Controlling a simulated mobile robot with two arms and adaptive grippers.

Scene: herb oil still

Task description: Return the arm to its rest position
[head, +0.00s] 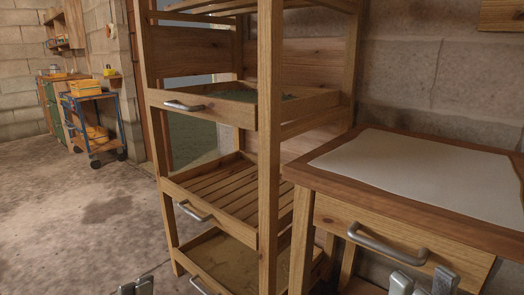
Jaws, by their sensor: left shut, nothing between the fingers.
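My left gripper (136,287) shows at the bottom edge, left of centre. Only its grey fingertips are in view, close together with nothing between them. It is in front of the wooden drying rack (268,150), low over the concrete floor, and appears apart from the rack. My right gripper (424,284) shows at the bottom edge on the right, in front of the wooden table (330,165) and below its drawer handle (385,243). The rest of both arms is out of frame.
The rack has several pull-out trays with metal handles; an upper tray (222,108) holds dark green stuff. A pale sheet (425,172) covers the table top. A blue cart (97,125) with yellow crates stands far left. The floor (75,225) at left is clear.

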